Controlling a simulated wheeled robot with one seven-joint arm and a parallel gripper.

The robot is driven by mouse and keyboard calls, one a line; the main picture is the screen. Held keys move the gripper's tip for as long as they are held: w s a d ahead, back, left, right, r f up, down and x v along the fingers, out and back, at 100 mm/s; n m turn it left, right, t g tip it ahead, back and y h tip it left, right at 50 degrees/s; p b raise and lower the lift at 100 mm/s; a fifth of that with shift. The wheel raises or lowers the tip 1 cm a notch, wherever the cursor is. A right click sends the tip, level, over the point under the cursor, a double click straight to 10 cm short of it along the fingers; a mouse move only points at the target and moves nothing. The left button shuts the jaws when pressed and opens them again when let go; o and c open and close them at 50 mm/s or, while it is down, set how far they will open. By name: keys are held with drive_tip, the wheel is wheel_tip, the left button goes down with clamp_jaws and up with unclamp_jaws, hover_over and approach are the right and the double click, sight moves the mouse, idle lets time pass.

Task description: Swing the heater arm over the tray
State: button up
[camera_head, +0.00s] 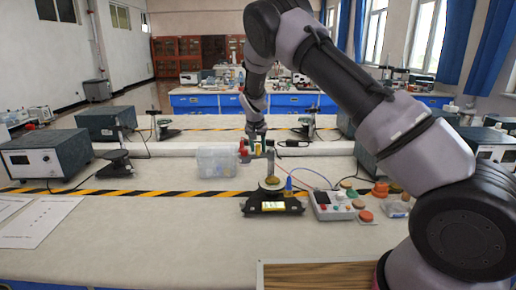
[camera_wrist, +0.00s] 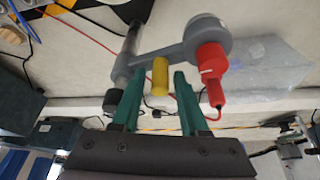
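The heater arm (camera_wrist: 178,53) is a grey bar running from a grey post (camera_wrist: 130,42) to a round grey head. A red piece (camera_wrist: 212,62) hangs at that head, and a yellow upright grip (camera_wrist: 160,76) is on the bar. In the head view, the post (camera_head: 270,163) stands on a black base (camera_head: 258,208) and the red piece (camera_head: 243,149) points left. My gripper (camera_wrist: 154,78) has its green fingers apart on either side of the yellow grip, with gaps showing. A wood-bottomed tray (camera_head: 320,276) with a pale rim shows at the bottom; I cannot tell whether it is the task's tray.
A clear plastic box (camera_head: 217,161) stands left of the post. A control box (camera_head: 333,204) with coloured knobs and several small discs lie to the right. Instrument boxes (camera_head: 47,154) stand at the left. The front left bench is clear except for paper sheets (camera_head: 40,221).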

clamp_jaws()
idle(1.2)
